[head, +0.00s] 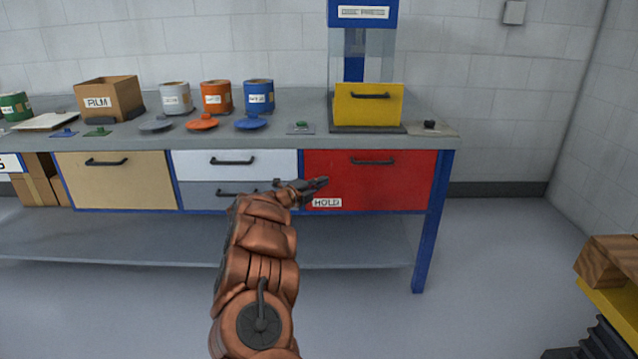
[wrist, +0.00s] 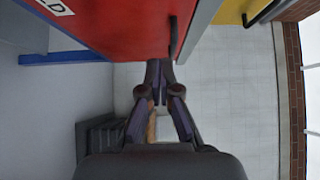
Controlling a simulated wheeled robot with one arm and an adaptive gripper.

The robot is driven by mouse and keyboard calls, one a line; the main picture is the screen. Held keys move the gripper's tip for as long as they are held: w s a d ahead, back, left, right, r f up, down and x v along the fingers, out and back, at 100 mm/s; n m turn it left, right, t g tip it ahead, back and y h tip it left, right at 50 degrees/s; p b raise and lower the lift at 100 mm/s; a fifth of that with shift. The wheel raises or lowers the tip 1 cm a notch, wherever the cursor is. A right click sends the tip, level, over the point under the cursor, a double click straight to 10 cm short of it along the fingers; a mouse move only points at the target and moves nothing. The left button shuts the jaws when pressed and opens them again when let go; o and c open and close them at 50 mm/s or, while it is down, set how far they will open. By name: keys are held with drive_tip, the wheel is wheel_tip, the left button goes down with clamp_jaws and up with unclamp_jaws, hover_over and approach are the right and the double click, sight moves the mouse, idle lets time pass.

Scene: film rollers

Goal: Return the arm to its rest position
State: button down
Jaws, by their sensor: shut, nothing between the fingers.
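My gripper (head: 318,184) is at the end of my copper-coloured arm, in front of the workbench in the head view. It appears in front of the red drawer front marked HOLD (head: 400,185), left of that drawer's dark handle (head: 372,161). The wrist view shows my gripper (wrist: 160,68) with its fingertips together and nothing between them. The red drawer front (wrist: 110,25) fills the upper left there, close to the fingertips. I cannot tell whether they touch it. The red drawer looks closed.
A wooden block (head: 612,262) lies on a yellow surface at the lower right.

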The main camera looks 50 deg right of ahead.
drive_tip(key=shift+a, duration=0.5)
drive_tip(key=shift+w, duration=0.1)
